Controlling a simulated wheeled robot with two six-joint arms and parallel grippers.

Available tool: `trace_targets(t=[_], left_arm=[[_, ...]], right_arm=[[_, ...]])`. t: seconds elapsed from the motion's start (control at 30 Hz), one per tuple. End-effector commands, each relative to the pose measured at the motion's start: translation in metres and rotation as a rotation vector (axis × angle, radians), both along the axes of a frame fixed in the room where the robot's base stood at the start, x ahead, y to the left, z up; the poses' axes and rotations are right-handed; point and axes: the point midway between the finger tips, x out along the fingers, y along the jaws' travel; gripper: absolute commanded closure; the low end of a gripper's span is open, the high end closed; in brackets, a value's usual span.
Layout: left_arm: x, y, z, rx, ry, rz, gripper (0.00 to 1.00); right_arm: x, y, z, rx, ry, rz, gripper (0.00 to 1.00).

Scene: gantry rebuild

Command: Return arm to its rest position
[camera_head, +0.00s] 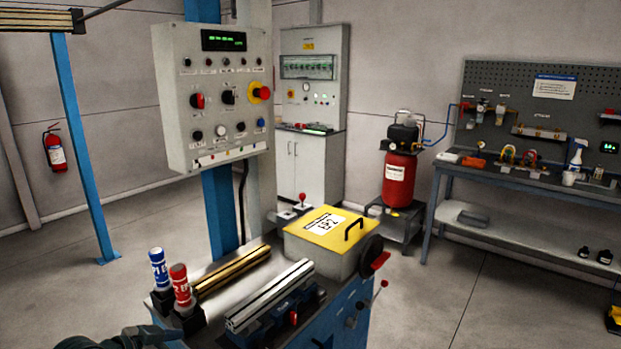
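A dark part of my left arm (110,341) shows at the bottom left edge. It is cut off by the frame, and its fingers cannot be made out. It is just in front of the blue bench (345,312), near the blue-capped bottle (158,268) and the red-capped bottle (181,286). I cannot tell whether it touches the bench. My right arm and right gripper are out of view.
The bench carries a brass bar (232,272), silver rails (270,296) and a yellow-lidded box (325,228). A control panel (215,100) on a blue post stands behind. A red compressor (398,178) and workbench (560,182) are farther right. Floor between is clear.

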Motion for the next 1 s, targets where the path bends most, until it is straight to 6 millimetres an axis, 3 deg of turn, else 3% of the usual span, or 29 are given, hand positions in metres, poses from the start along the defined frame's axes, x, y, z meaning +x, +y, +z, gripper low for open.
trace_targets(t=[0.37,0.47,0.6,0.8,1.0], left_arm=[[-0.063,-0.009,-0.078,0.08,0.167,0.107,0.38],[-0.094,-0.01,-0.104,0.113,0.237,0.161,0.38],[-0.15,-0.007,-0.14,0.176,0.356,0.267,0.38],[-0.212,0.001,-0.165,0.247,0.482,0.397,0.38],[-0.261,0.009,-0.176,0.301,0.576,0.502,0.38]], right_arm=[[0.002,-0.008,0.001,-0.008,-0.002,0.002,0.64],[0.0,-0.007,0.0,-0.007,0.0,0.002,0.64],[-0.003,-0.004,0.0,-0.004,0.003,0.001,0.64],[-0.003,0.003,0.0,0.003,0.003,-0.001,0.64],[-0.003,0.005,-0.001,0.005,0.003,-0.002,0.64]])
